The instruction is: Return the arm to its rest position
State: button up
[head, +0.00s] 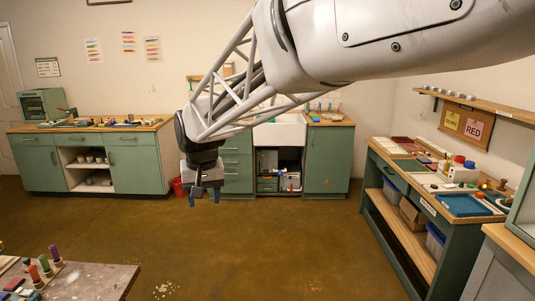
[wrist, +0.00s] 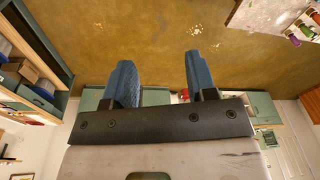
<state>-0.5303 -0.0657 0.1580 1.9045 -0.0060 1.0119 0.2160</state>
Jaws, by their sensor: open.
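My gripper (head: 205,197) hangs at the end of my raised arm in the head view, in front of the green cabinets and above the brown floor. In the wrist view its two blue fingers (wrist: 160,82) stand apart with nothing between them. The fingers touch nothing in either view. My arm stretches from the upper right to the middle of the head view.
A green workbench (head: 402,205) with trays and jars stands at the right. Green cabinets (head: 130,165) line the back wall. A table (head: 100,283) with coloured bottles is at the lower left. The middle floor (head: 270,250) is clear apart from pale specks.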

jog(key=s+d+m, duration=0.1)
jog(key=s+d, duration=0.5)
jog(key=d, duration=0.5)
jog(key=s+d+m, duration=0.1)
jog(key=s+d, duration=0.6)
jog(key=d, duration=0.5)
jog(key=s+d+f+m, duration=0.1)
jog(key=s+d+f, duration=0.2)
jog(key=s+d, duration=0.2)
jog(key=s+d+f+t+h, duration=0.1)
jog(key=s+d+f, duration=0.2)
jog(key=s+d, duration=0.3)
jog(key=shift+s+f+m, duration=0.25)
jog(key=shift+s+m, duration=0.15)
jog(key=shift+s, duration=1.75)
jog(key=shift+d, duration=0.1)
